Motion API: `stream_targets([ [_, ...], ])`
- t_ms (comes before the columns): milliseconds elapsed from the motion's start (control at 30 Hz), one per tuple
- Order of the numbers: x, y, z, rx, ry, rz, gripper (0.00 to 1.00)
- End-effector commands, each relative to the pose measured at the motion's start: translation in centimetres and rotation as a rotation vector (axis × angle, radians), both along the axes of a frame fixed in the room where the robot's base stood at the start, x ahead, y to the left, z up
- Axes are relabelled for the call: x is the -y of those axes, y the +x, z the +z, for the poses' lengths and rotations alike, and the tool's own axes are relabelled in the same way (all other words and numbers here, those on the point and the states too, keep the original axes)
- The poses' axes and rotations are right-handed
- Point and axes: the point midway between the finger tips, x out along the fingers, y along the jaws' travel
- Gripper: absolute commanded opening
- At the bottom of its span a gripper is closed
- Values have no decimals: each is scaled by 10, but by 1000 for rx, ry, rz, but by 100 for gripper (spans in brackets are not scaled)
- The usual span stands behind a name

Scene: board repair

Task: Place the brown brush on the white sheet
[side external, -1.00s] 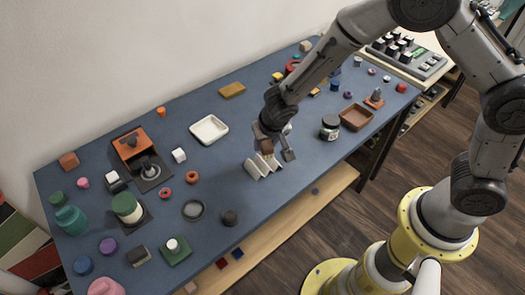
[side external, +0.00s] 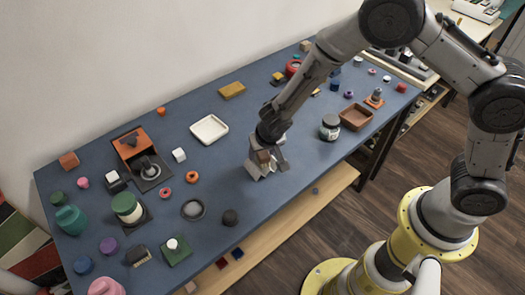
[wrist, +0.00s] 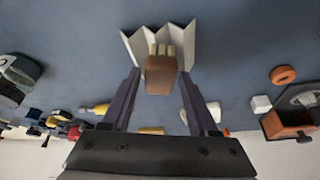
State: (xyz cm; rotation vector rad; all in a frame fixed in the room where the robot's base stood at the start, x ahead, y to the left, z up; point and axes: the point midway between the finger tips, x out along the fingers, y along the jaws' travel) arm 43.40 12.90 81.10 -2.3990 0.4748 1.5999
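The brown brush (wrist: 160,76), a brown block with pale bristles, lies between my gripper's fingers in the wrist view. Its bristles overlap the white sheet (wrist: 186,42), which is folded in zigzag pleats. In the side view the brush (side external: 263,157) shows at the sheet, which is partly hidden by my gripper (side external: 268,163). In the wrist view my gripper (wrist: 159,84) is open, with a finger on each side of the brush and a gap to each. I cannot tell exactly how the brush rests on the pleats.
A white tray (side external: 209,140) stands behind and left. A dark jar (side external: 330,132) and a brown tray (side external: 355,125) are to the right. The blue tabletop (side external: 225,180) is bare just left of the sheet.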

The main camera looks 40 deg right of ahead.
Motion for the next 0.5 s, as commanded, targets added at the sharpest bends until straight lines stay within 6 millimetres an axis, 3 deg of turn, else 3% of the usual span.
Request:
stream_targets([
  [367,0,0,1,-1,0,0,72],
  [500,-2,-2,11,2,2,0,72],
])
